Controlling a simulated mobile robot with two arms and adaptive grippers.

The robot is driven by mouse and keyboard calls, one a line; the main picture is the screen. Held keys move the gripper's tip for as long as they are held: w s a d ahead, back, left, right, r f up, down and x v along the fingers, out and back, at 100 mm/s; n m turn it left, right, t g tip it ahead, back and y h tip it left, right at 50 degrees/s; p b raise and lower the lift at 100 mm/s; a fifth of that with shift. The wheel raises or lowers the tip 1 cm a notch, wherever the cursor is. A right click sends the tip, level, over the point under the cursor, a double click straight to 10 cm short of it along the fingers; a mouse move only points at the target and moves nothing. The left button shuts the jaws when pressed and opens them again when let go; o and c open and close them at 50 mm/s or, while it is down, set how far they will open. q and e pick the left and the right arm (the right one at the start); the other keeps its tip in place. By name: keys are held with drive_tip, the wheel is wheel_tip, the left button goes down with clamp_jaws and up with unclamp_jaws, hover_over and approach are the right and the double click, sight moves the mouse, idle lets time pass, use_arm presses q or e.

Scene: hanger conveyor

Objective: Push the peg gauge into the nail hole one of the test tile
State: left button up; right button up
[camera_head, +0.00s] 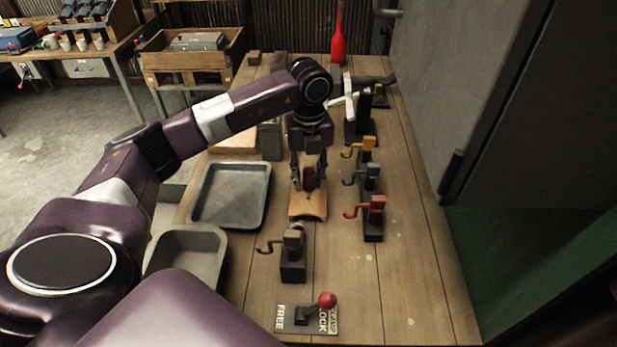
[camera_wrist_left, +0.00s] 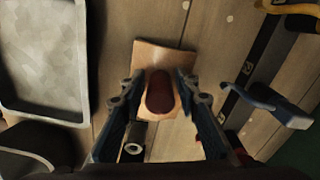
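The test tile (camera_head: 308,208) is a tan, slightly curved piece lying on the bench below my left gripper. It also shows in the left wrist view (camera_wrist_left: 165,56). The peg gauge (camera_head: 309,177) has a dark red, rounded handle and stands over the tile; it also shows in the left wrist view (camera_wrist_left: 160,93). My left gripper (camera_head: 309,184) points down with one finger on each side of the handle. Narrow gaps show between fingers and handle, so it looks open. The peg's lower end and the nail holes are hidden. My right gripper is out of view.
Metal trays (camera_head: 231,195) lie left of the tile. Hook stands with yellow, blue and red (camera_head: 373,208) blocks line the right. A dark hook stand (camera_head: 293,258) and a red-knobbed lever (camera_head: 327,300) are nearer. A grey cabinet (camera_head: 470,90) bounds the right.

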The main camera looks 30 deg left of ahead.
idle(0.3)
use_arm(q)
drive_tip(key=o, duration=0.6)
drive_tip(key=shift+r, duration=0.1)
wheel_tip(320, 180, up, 12)
drive_tip(key=shift+f, duration=0.1)
idle(0.5)
